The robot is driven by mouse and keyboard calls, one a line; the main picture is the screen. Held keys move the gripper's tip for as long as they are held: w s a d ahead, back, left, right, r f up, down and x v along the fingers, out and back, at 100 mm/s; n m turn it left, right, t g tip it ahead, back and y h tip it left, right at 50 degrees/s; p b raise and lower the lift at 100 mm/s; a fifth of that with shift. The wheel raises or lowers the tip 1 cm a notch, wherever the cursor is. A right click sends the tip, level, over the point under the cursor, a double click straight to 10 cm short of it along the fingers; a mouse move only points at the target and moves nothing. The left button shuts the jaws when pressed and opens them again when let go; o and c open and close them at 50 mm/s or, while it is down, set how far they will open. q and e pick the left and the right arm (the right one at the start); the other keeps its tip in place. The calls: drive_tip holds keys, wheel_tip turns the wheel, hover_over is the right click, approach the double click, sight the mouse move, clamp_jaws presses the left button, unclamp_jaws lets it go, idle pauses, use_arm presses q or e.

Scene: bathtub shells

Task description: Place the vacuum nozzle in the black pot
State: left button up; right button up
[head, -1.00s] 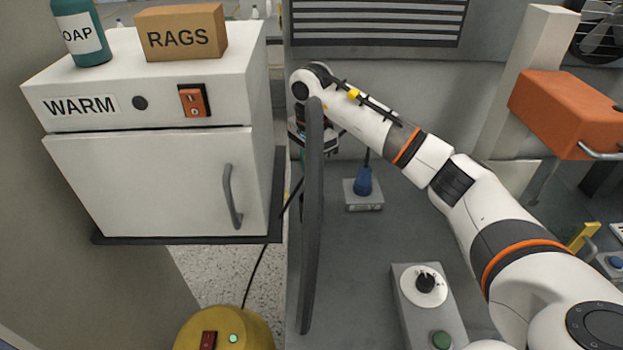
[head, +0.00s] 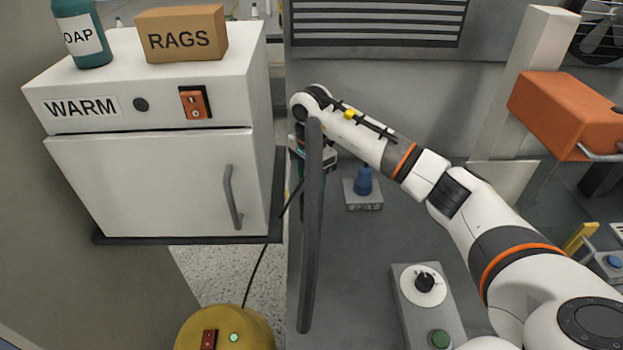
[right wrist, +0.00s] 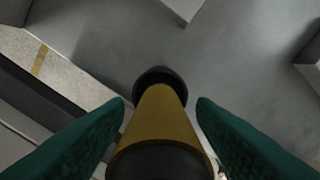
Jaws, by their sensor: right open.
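The vacuum nozzle (right wrist: 160,120) shows in the right wrist view as a yellow tube with a dark near end. It stands between the green finger pads of my right gripper (right wrist: 161,103), with gaps on both sides, so the gripper is open around it. A round dark part (right wrist: 160,76) surrounds the tube's far end. I cannot tell whether that is the black pot or the nozzle's own dark tip. In the head view the right gripper (head: 313,157) is mostly hidden behind an upright dark panel, and the nozzle is hidden too. My left gripper is not in view.
The upright dark panel (head: 312,235) stands close to my right gripper. A white WARM cabinet (head: 150,180) is at left. A blue-topped fixture (head: 363,182) and a grey dial box (head: 428,310) are on the grey bench. A yellow canister (head: 222,332) is below.

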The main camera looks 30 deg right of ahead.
drive_tip(key=shift+r, duration=0.25)
drive_tip(key=shift+w+r, duration=0.1)
drive_tip(key=shift+r, duration=0.25)
wheel_tip(320, 180, up, 10)
drive_tip(key=shift+f+b, duration=0.1)
drive_tip(key=shift+b, duration=0.9)
drive_tip(key=shift+r, duration=0.7)
